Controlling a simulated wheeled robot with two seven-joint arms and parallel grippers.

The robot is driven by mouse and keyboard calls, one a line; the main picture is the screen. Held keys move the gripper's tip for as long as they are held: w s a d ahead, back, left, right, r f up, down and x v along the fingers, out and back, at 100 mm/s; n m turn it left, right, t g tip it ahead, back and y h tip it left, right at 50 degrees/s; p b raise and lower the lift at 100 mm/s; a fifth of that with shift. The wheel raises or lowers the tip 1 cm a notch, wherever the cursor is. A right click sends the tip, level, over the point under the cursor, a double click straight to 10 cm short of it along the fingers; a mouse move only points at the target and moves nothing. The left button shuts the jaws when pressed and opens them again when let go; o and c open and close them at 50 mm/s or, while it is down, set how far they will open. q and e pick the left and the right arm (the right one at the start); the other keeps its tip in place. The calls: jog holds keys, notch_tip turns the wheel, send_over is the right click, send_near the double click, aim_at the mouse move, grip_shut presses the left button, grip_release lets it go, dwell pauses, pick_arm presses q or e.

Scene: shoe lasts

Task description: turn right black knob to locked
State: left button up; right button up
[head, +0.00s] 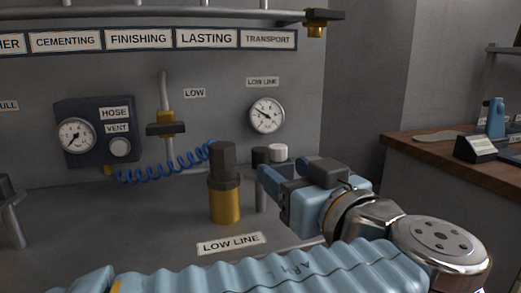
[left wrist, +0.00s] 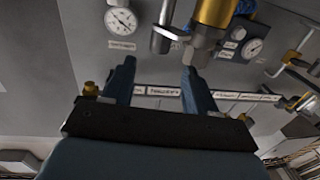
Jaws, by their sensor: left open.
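My left gripper (head: 284,170) is open, its fingers reaching left past the low-line posts; in the left wrist view (left wrist: 159,65) the gap between the fingertips looks empty. A black knob (head: 261,156) tops a grey post, close to my fingertips in the head view and partly hidden by them. A taller dark knob (head: 222,157) sits on a brass cylinder (head: 225,204) to its left. The brass cylinder also shows in the left wrist view (left wrist: 215,12), near the right-hand finger. I cannot read the black knob's turn position. My right gripper is out of view.
A LOW LINE plate (head: 231,243) lies in front, and a LOW LINE gauge (head: 267,115) is on the wall behind. A blue coiled hose (head: 165,173) runs left. A wooden counter (head: 450,146) is at right.

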aim_at(264, 156)
pick_arm(q)
jog(key=p+x, duration=0.1)
jog(key=x, duration=0.8)
jog(key=shift+w+a, duration=0.15)
jog(key=shift+w, duration=0.2)
